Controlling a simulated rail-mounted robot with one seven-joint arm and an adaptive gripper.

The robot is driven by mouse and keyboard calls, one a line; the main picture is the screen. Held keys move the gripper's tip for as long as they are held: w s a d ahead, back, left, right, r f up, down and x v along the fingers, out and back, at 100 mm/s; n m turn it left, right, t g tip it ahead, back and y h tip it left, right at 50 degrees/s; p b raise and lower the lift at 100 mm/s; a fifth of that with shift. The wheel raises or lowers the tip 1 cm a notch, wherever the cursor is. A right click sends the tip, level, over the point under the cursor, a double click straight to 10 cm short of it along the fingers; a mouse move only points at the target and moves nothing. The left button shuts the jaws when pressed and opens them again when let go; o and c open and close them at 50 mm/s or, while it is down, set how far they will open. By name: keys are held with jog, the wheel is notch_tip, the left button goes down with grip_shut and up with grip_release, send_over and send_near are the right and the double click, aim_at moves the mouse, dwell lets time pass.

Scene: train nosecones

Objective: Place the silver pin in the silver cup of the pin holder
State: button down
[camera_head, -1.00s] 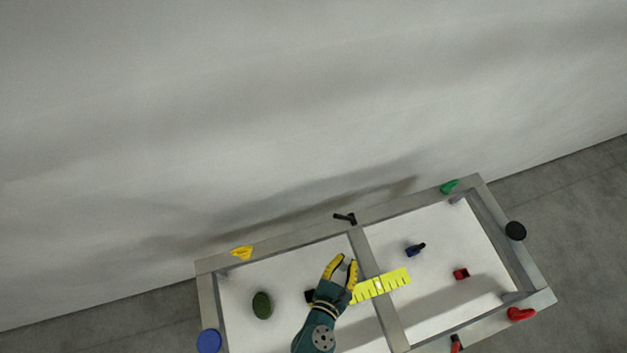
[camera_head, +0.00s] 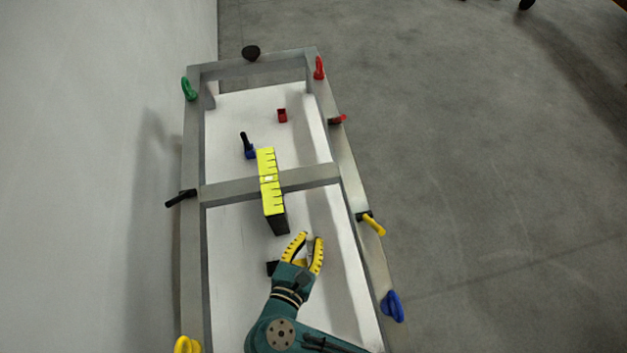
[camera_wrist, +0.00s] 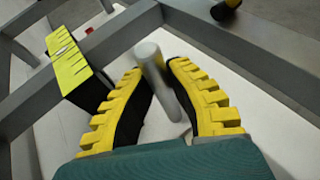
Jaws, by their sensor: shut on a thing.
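My gripper (camera_head: 307,240) is shut on the silver pin (camera_wrist: 160,75), which shows between the yellow-and-black fingers in the wrist view. The pin sticks out past the fingertips and looks tilted there. The yellow-topped block (camera_head: 270,195), which looks like the pin holder, stands across the frame's middle crossbar, ahead and to the left of my gripper. It also shows at the upper left of the wrist view (camera_wrist: 72,70), apart from the pin. A small pale spot (camera_head: 269,178) shows on its top; I cannot tell whether it is the silver cup.
A grey metal frame (camera_head: 260,190) surrounds the white panel, with coloured handles along its rim. A black-and-blue piece (camera_head: 248,148) and a red cup-like piece (camera_head: 282,115) lie beyond the crossbar. A small black piece (camera_head: 271,268) is beside my gripper. A wall rises at left.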

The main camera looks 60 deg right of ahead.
notch_tip(320, 180, down, 11)
jog(key=s+g+b, duration=0.1)
jog(key=shift+s+a+r+m, duration=0.15)
jog(key=shift+a+m, duration=0.05)
jog(key=shift+m, duration=0.1)
jog(key=shift+f+b, duration=0.6)
jog(key=shift+b, duration=0.2)
jog(key=c, duration=1.1)
grip_release()
jog(key=shift+r, duration=0.1)
